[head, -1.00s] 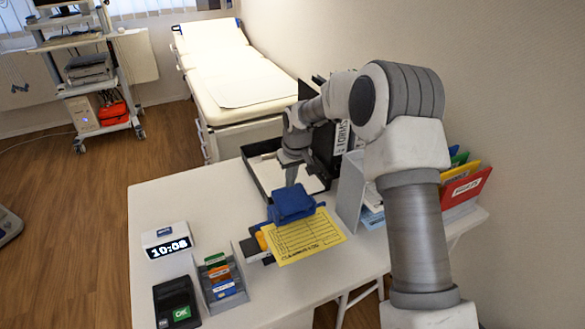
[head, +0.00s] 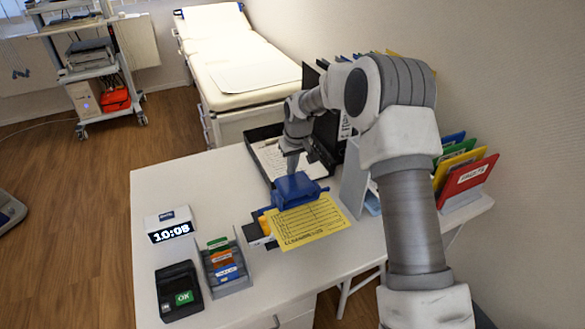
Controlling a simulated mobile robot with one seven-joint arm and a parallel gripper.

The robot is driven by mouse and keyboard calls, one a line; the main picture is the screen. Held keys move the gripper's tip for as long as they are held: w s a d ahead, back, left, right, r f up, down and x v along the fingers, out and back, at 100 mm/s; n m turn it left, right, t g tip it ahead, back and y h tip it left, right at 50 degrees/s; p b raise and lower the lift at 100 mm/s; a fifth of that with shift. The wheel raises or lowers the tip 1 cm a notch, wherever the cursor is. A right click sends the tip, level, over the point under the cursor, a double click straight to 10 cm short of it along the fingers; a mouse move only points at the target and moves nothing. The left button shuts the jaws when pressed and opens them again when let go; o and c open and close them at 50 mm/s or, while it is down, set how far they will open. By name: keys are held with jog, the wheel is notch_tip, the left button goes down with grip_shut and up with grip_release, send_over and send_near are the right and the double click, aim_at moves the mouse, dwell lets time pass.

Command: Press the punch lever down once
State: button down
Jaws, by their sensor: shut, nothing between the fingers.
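The punch has a blue lever (head: 298,190) on top and stands near the middle of the white table. A yellow form card (head: 312,222) sticks out from its front, with ruled lines on it. My gripper (head: 291,170) is shut and empty, pointing down at the back edge of the blue lever. I cannot tell whether the fingertips touch the lever or are just above or behind it. The punch's base is mostly hidden under the lever and card.
A black tray with paper (head: 270,158) lies behind the punch. Folders in a rack (head: 465,185) stand to the right. A clock (head: 170,225), a card holder (head: 224,265) and a black terminal (head: 179,292) stand at the front left.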

jog(key=shift+s+f, duration=0.15)
jog(key=w+a+p+v, duration=0.1)
jog(key=w+p+v, duration=0.1)
jog(key=v, duration=1.2)
jog(key=shift+w+r, duration=0.35)
jog(key=shift+w, duration=0.25)
jog(key=shift+a, duration=0.1)
